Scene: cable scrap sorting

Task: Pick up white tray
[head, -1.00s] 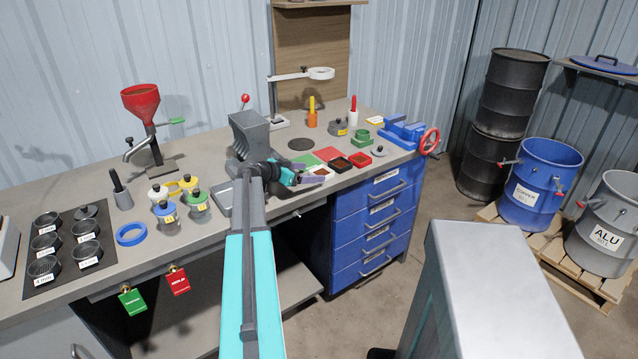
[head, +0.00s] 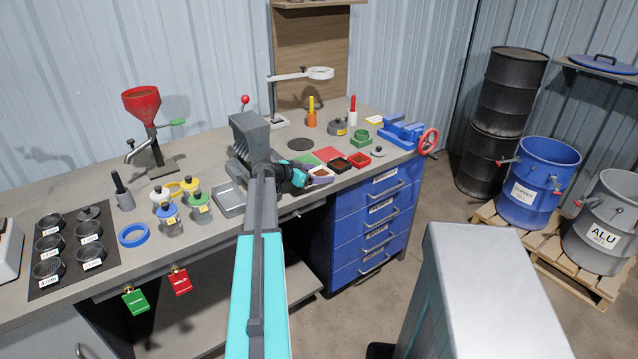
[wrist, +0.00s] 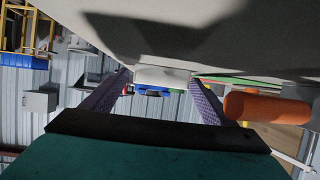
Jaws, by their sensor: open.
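The small white tray (head: 321,171) sits on the workbench near its front edge, at the left end of a group of small coloured trays. My gripper (head: 323,179), with purple fingers, is at bench height right at this tray and covers part of it. In the wrist view the white tray (wrist: 162,75) shows between the two spread fingertips of my gripper (wrist: 160,82). The fingers are open on either side of it. I cannot tell whether they touch it.
A dark tray (head: 340,164) and a red tray (head: 359,159) stand close to the right. A grey metal tray (head: 229,199) lies to the left. A blue vise (head: 402,134) is at the right end. An orange cylinder (wrist: 265,107) shows beside the right finger in the wrist view.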

